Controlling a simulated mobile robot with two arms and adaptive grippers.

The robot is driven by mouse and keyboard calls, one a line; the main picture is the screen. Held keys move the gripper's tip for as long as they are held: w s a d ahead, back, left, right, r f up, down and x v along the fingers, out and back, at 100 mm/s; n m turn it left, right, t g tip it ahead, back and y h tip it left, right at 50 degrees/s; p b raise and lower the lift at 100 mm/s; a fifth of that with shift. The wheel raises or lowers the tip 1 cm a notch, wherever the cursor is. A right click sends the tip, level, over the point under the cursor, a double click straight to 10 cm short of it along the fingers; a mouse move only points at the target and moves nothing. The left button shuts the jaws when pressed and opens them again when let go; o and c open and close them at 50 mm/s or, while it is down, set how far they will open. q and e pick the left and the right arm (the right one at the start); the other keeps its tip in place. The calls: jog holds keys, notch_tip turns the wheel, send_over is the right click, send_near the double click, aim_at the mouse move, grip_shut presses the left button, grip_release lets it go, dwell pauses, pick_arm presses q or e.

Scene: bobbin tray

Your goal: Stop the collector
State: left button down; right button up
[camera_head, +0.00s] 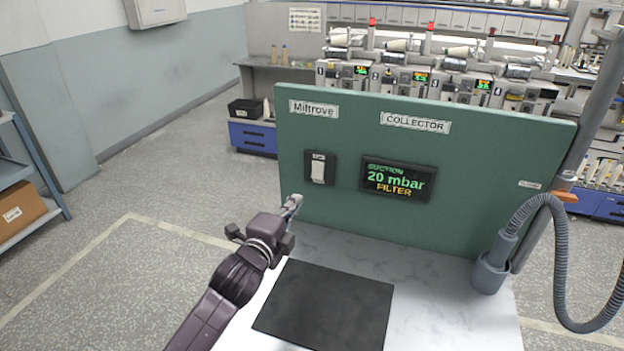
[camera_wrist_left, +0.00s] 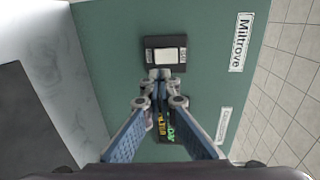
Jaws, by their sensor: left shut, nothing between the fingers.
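The collector is a green upright panel (camera_head: 460,150) with a "COLLECTOR" label (camera_head: 415,123). A white rocker switch (camera_head: 318,170) in a dark frame sits at its left; it also shows in the left wrist view (camera_wrist_left: 166,56). The display (camera_head: 397,179) right of the switch reads "SUCTION 20 mbar FILTER"; in the left wrist view it is partly hidden behind the fingers. My left gripper (camera_head: 294,203) is shut and empty, below and left of the switch; its fingertips (camera_wrist_left: 160,75) point at the panel just beside the switch. I cannot tell whether they touch it. My right gripper is out of view.
A white table (camera_head: 440,300) with a dark mat (camera_head: 325,305) lies in front of the panel. A grey hose (camera_head: 560,250) curls at the right into a grey port (camera_head: 490,272). Winding machines (camera_head: 440,80) stand behind.

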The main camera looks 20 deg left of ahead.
pick_arm(q)
jog(key=p, duration=0.1)
send_near(315, 175)
jog(key=w, duration=0.2)
jog(key=w+p, duration=0.1)
jog(key=w, duration=0.2)
jog(key=shift+w+d+f+p, duration=0.1)
jog(key=shift+d+p, duration=0.1)
jog(key=shift+p, duration=0.1)
jog(key=shift+w+f, duration=0.2)
jog(key=shift+w, duration=0.65)
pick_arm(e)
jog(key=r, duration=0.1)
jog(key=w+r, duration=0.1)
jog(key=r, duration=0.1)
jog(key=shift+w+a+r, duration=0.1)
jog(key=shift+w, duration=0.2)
